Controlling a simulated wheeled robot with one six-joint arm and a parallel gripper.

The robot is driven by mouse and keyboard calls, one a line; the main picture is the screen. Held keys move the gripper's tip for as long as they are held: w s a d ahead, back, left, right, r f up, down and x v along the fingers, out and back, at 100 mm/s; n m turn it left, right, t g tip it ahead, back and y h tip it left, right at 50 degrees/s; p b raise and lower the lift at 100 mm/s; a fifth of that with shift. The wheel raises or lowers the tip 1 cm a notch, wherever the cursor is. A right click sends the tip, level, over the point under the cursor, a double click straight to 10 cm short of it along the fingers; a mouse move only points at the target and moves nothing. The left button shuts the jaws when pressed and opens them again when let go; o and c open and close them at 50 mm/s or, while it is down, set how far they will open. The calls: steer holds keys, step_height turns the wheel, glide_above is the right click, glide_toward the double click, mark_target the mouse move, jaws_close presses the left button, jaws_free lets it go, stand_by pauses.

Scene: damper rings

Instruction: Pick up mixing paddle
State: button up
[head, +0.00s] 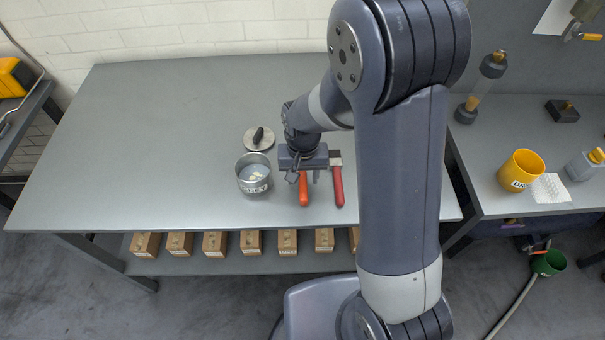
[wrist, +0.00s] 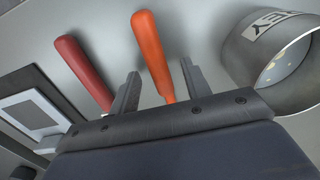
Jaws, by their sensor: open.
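An orange-handled tool (head: 303,192), which looks like the mixing paddle, lies on the grey bench; its far end is hidden under my gripper (head: 303,178). In the wrist view, the orange handle (wrist: 152,55) lies between the two spread fingers of my gripper (wrist: 160,84), nearer the right finger. The jaws are open, and I cannot tell how high they are above the bench. A red-handled tool (head: 338,188) with a flat grey end lies just to the right. In the wrist view its red handle (wrist: 84,68) is outside the left finger.
A grey metal pot (head: 254,185) with pale pieces inside stands left of my gripper; its wall (wrist: 250,32) is close in the wrist view. A round lid (head: 248,145) with a dark handle lies behind it. The bench's left side (head: 150,140) is clear. A yellow cup (head: 521,165) stands on the right bench.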

mark_target(303, 179)
steer(key=shift+c, duration=0.4)
jaws_close()
step_height(303, 179, up, 10)
stand_by(0.7)
steer(key=c, duration=0.6)
jaws_free()
jaws_close()
